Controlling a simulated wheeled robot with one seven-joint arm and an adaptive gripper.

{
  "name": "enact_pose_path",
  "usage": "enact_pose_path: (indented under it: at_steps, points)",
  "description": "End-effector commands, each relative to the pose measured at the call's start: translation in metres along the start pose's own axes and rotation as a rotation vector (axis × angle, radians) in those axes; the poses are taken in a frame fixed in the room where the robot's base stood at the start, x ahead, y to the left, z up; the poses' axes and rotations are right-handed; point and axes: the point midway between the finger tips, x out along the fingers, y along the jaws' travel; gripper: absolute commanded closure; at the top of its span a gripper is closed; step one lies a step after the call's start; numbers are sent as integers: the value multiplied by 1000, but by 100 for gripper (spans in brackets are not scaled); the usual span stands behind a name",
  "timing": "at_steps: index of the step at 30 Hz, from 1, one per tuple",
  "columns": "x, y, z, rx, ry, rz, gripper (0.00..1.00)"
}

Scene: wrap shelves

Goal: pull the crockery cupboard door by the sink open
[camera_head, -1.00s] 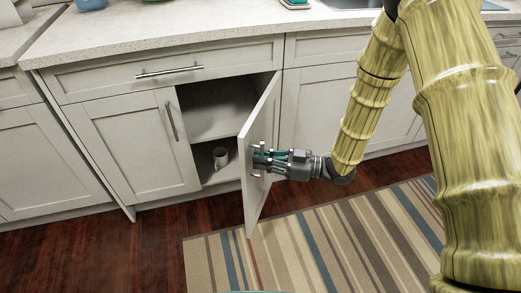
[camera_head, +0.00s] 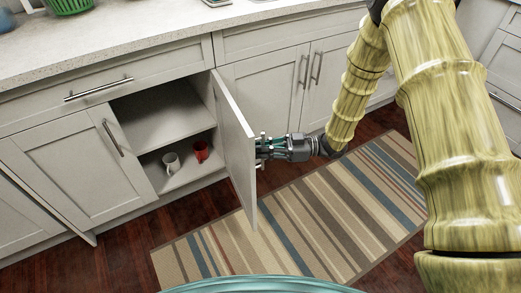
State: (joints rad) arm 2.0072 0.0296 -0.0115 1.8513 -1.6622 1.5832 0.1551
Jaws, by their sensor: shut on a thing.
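The crockery cupboard door (camera_head: 234,150) is a white panel swung out from the cabinet front, standing at a wide angle to it. Its hinge side is on the right of the opening. My gripper (camera_head: 262,148) is at the outer face of the door, to its right, shut on the door's handle; the handle itself is mostly hidden by the fingers. Inside the open cupboard (camera_head: 170,112) a white mug (camera_head: 171,163) and a red mug (camera_head: 200,151) stand on the bottom.
A closed door (camera_head: 75,175) with a bar handle is left of the opening, and closed double doors (camera_head: 300,85) are to the right. A drawer (camera_head: 110,85) sits above. A striped rug (camera_head: 320,215) lies on the dark wooden floor (camera_head: 110,262) in front.

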Motion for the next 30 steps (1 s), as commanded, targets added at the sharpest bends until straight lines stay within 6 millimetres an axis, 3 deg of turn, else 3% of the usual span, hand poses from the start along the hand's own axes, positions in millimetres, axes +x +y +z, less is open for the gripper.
enact_pose_path:
  at_steps: [9,10,12,14,24,30]
  points:
    - [0,1,-1,0,1,1,100]
    - [0,1,-1,0,1,1,89]
    - [0,0,-1,0,1,1,76]
    - [0,0,-1,0,0,1,68]
    - [-2,0,0,0,0,2,68]
    - [-21,0,0,0,-1,4,68]
